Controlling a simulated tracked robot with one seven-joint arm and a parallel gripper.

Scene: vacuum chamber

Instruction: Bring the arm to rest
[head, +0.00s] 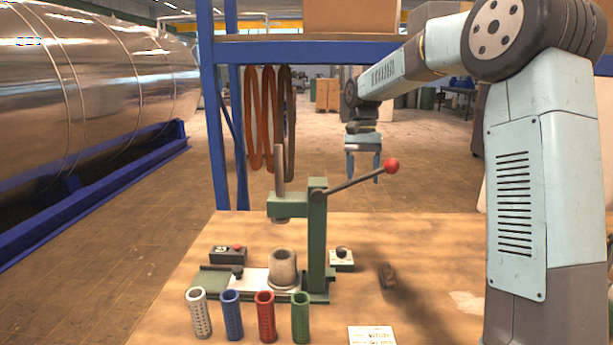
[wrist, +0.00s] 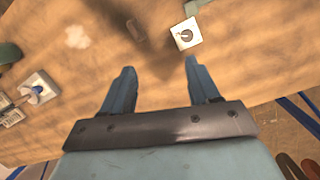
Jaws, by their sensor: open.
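My arm reaches from the right side of the head view across to the middle, above the far part of the wooden table (head: 430,235). My gripper (head: 363,178) hangs down from its end, behind the red-knobbed lever of the green press (head: 317,240). Its two blue fingers are apart with nothing between them in the head view. In the wrist view my gripper (wrist: 160,80) also shows spread fingers and an empty gap, with the tabletop below.
White, blue, red and green perforated cylinders (head: 265,315) stand at the table's front. A switch box (head: 341,259) sits right of the press, also in the wrist view (wrist: 186,34). A dark small object (head: 387,276) lies further right. A blue rack (head: 215,120) stands behind.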

